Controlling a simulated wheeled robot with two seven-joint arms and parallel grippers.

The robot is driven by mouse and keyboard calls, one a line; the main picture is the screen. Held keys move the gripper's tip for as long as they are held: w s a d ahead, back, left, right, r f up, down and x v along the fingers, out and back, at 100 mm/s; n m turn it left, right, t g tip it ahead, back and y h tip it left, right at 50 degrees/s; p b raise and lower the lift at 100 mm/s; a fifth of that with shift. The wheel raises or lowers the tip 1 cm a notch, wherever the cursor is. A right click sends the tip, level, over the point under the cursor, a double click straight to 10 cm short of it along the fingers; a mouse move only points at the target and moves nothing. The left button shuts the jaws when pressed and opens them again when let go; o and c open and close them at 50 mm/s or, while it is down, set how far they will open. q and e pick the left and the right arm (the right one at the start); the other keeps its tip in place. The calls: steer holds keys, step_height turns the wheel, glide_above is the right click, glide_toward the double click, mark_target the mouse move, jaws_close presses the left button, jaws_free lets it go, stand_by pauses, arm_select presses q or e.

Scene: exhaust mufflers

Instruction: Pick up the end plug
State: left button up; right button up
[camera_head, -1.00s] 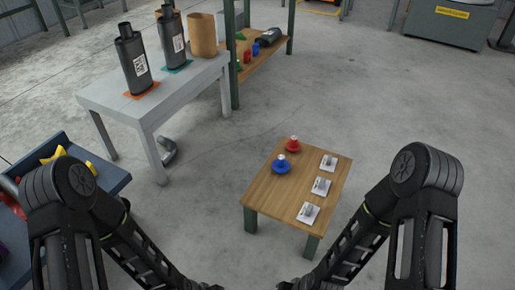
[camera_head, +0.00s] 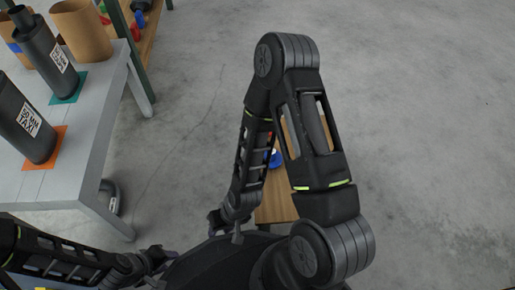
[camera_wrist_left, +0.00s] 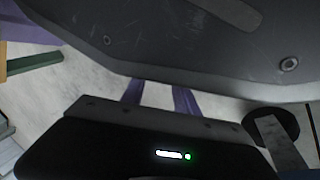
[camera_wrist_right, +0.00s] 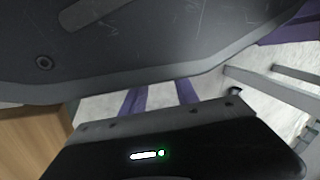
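A blue plug-like piece (camera_head: 274,158) shows partly on the small wooden table (camera_head: 277,200), behind my right arm. I cannot tell whether it is the end plug. My right gripper (camera_head: 228,230) is at the near left edge of the wooden table, apart from the blue piece. Its two purple fingers stand apart and empty in the right wrist view (camera_wrist_right: 160,98). My left gripper (camera_head: 158,258) is low, left of the right one. Its fingers are apart and empty in the left wrist view (camera_wrist_left: 158,97).
A grey-white table (camera_head: 88,165) at the left carries dark mufflers (camera_head: 25,120) on orange and teal mats and a brown cylinder (camera_head: 82,30). A shelf with a green post (camera_head: 128,35) stands behind. The floor at the right is clear.

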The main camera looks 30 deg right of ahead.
arm_select(q)
steer(key=shift+o, duration=0.2)
arm_select(e)
steer(key=shift+o, duration=0.2)
